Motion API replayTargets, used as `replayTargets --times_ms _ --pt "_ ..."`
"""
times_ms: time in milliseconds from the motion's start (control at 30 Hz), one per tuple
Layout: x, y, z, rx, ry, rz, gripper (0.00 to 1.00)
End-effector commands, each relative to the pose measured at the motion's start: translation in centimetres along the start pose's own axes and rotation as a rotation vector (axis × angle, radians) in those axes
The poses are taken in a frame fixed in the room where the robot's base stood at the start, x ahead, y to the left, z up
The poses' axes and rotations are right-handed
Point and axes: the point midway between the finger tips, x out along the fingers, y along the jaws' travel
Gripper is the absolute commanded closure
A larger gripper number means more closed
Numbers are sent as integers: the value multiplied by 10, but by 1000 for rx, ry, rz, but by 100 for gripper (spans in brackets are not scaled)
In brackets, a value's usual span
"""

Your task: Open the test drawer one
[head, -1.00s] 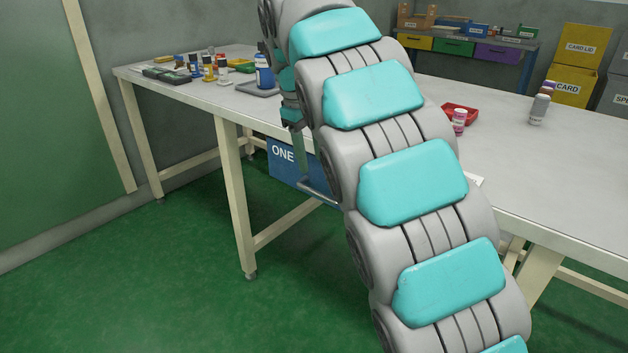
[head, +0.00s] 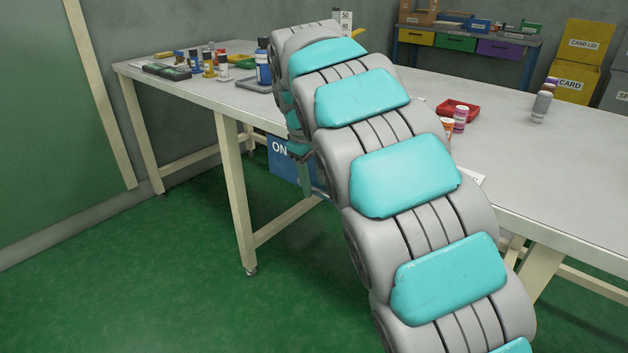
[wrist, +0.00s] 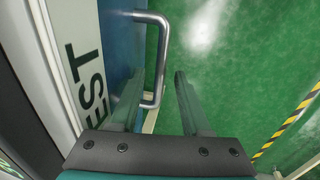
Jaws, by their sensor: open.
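The blue drawer front (head: 283,170) hangs under the table edge in the head view. Its white lettering reads "ON", and my arm covers the rest. In the wrist view the drawer's blue face (wrist: 117,45) stands at the left, with a silver bar handle (wrist: 161,60) sticking out from it. My gripper (wrist: 158,82) is open. In the picture its two fingers lie on either side of the handle's near end, one by the drawer face and one on the outer side. I cannot tell how deep the bar sits between them. Whether they touch it is unclear.
A white plate lettered "EST" (wrist: 82,75) runs beside the drawer in the wrist view. The table (head: 560,165) carries bottles and a red tray (head: 458,109) above. A table leg (head: 236,190) stands left of the drawer. The green floor before it is clear.

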Motion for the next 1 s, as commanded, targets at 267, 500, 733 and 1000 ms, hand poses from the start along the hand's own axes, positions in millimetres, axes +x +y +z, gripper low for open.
replayTargets --times_ms 267,500,733,1000 --pt "2 0 0 0 1 0 53" --pt "1 0 0 0 1 0 78" --pt "2 0 0 0 1 0 100" --pt "2 0 0 0 1 0 100"
